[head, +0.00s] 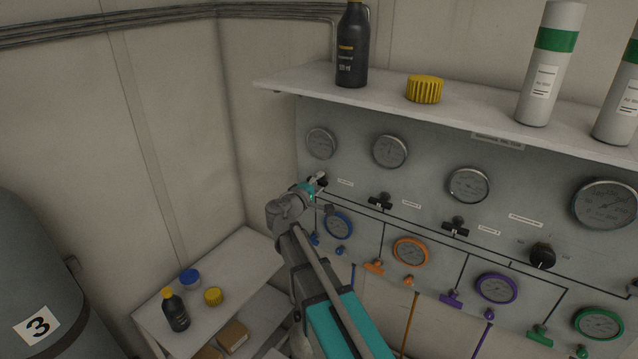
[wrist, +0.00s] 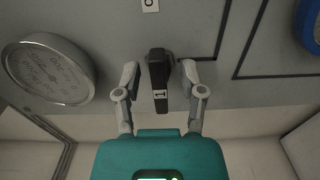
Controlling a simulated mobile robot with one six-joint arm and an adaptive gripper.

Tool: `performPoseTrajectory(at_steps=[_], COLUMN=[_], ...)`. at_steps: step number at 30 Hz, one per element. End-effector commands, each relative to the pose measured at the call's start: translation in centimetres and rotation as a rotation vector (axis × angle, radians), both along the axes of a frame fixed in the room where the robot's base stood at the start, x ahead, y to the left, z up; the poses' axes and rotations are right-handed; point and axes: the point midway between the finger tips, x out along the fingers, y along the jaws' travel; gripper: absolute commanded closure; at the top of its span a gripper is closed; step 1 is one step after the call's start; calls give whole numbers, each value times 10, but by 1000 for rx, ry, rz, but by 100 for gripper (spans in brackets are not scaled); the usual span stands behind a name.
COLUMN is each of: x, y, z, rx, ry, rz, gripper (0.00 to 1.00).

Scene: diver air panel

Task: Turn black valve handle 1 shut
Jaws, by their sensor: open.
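Black valve handle 1 (wrist: 159,82) shows in the wrist view, marked with a white label reading 1. It sits on the grey panel between the two fingers of my gripper (wrist: 160,80). The fingers are open, one on each side of the handle, with a visible gap on both sides. In the head view my gripper (head: 318,180) is at the left end of the panel, below the leftmost gauge (head: 321,143). There my gripper and wrist largely hide the handle.
More black handles (head: 381,202) (head: 455,228) and a black knob (head: 542,257) lie to the right. Coloured-rim gauges and small valves sit below. A shelf (head: 450,112) with bottles juts out above. A side table (head: 250,262) stands at lower left.

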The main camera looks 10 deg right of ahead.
Motion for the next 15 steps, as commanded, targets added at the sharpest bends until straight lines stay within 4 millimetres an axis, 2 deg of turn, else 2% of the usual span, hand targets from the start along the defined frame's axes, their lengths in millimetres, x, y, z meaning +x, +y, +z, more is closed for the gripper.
performPoseTrajectory(at_steps=[8,15], x=[-7,-27], y=[6,26], z=[0,0], rx=[0,0], ry=[0,0], rz=[0,2], gripper=[48,48])
